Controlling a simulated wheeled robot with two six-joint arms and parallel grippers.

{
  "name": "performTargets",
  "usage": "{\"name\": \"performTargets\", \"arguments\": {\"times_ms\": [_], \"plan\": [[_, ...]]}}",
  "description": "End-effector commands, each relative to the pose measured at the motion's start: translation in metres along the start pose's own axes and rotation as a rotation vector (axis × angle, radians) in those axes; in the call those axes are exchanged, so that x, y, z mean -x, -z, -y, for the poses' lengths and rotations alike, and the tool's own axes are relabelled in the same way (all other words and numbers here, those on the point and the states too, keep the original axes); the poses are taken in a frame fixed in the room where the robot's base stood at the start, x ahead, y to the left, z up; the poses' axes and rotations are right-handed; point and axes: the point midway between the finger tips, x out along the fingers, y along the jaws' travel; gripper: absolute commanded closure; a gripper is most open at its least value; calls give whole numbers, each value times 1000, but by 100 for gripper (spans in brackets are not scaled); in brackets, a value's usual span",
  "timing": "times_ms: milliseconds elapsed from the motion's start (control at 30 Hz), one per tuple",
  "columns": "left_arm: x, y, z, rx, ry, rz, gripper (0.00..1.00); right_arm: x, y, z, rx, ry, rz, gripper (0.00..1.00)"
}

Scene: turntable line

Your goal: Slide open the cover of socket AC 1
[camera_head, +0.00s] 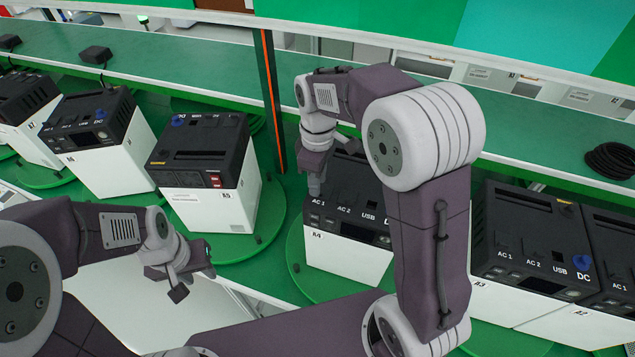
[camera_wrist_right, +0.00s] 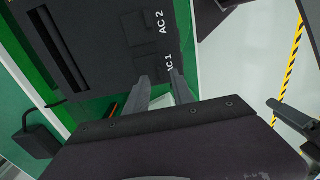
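The power unit marked A4 has a black top (camera_head: 350,200) and a white body (camera_head: 345,255) and stands on a green turntable. Its labels AC 1, AC 2 and USB face forward. My right gripper (camera_head: 315,182) points down at its AC 1 end. In the right wrist view its two fingers (camera_wrist_right: 159,76) are apart, tips at the AC 1 label. The AC 1 cover (camera_wrist_right: 149,64) is dark and partly hidden by a finger; I cannot tell whether they touch. The AC 2 cover (camera_wrist_right: 135,27) looks closed. My left gripper (camera_head: 192,273) is open and empty, left of A4.
Unit A5 (camera_head: 205,205) stands left of A4, with more units further left. Units A3 (camera_head: 525,240) and A2 stand right. A green shelf (camera_head: 170,65) runs behind, with black adapters and a coiled cable (camera_head: 610,160). An orange-striped post (camera_head: 272,100) rises behind A4.

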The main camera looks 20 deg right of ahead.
Motion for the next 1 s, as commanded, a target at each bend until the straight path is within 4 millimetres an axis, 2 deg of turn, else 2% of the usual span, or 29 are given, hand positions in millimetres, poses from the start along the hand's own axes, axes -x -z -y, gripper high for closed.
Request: {"name": "performTargets", "arguments": {"times_ms": [200, 433, 467, 533, 567, 1000], "plan": [[6, 0, 0, 0, 0, 0, 64, -21, 0, 0, 0, 0, 0, 71], [5, 0, 0, 0, 0, 0, 64, -23, 0, 0, 0, -1, -1, 71], [5, 0, 0, 0, 0, 0, 64, -23, 0, 0, 0, -1, -1, 76], [5, 0, 0, 0, 0, 0, 64, -23, 0, 0, 0, -1, -1, 96], [5, 0, 0, 0, 0, 0, 64, -23, 0, 0, 0, -1, -1, 100], [5, 0, 0, 0, 0, 0, 64, -22, 0, 0, 0, -2, -1, 100]]}}
